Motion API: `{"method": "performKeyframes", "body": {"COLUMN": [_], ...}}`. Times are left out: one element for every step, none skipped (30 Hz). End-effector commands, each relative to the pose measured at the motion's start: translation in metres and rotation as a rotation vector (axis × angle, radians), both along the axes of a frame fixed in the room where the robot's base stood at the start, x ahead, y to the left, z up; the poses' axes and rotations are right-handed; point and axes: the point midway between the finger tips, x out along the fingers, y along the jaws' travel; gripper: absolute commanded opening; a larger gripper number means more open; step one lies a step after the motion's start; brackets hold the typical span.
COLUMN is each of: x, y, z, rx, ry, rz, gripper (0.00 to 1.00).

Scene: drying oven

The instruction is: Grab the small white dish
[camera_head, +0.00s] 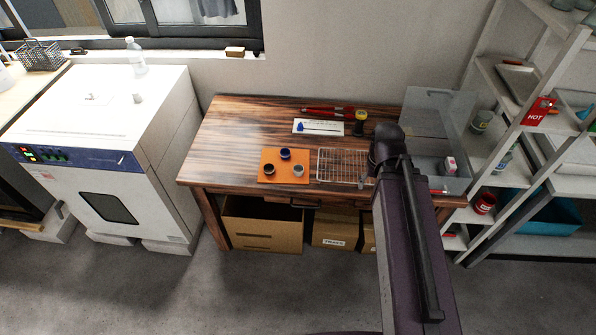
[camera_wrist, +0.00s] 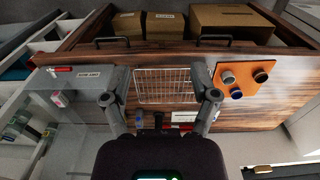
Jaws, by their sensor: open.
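The small white dish (camera_head: 299,168) looks pale grey-white and sits at the right front of an orange mat (camera_head: 269,178) on the wooden table. In the wrist view, the dish (camera_wrist: 228,79) is just right of the right finger. A dark dish (camera_head: 268,169) and a blue dish (camera_head: 285,153) share the mat. My gripper (camera_wrist: 161,82) is open and empty, with a wire rack (camera_wrist: 165,95) showing between its fingers. In the head view my arm hides most of the gripper, which is right of the mat.
The wire rack (camera_head: 340,165) lies right of the mat. A clear box (camera_head: 436,130) stands at the table's right end. A white sheet (camera_head: 317,127) and a yellow-black object (camera_head: 360,121) lie behind. The table's left part (camera_head: 225,145) is clear.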

Motion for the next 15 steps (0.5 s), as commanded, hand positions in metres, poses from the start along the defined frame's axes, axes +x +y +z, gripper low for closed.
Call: {"method": "performKeyframes", "body": {"x": [0.001, 0.002, 0.004, 0.005, 0.007, 0.009, 0.011, 0.014, 0.018, 0.021, 0.024, 0.029, 0.032, 0.036, 0.042], "y": [0.001, 0.001, 0.002, 0.003, 0.004, 0.003, 0.003, 0.003, 0.005, 0.007, 0.009, 0.012, 0.015, 0.017, 0.021], "z": [-0.002, -0.004, -0.006, -0.009, -0.011, -0.016, -0.019, -0.023, -0.029, -0.033, -0.038, -0.045, -0.05, -0.055, -0.062], "rx": [-0.004, -0.007, -0.013, -0.019, -0.027, -0.039, -0.049, -0.061, -0.079, -0.094, -0.11, -0.134, -0.152, -0.173, -0.2], "ry": [-0.001, -0.001, -0.002, -0.002, -0.003, -0.004, -0.005, -0.006, -0.007, -0.008, -0.008, -0.008, -0.008, -0.007, -0.006], "rz": [0.008, 0.015, 0.027, 0.039, 0.054, 0.079, 0.102, 0.125, 0.161, 0.191, 0.221, 0.266, 0.303, 0.341, 0.394], "gripper": [1.0, 1.0, 1.0, 1.0, 1.0, 1.0, 1.0, 1.0, 1.0, 1.0, 1.0, 1.0, 1.0, 1.0, 1.0]}}
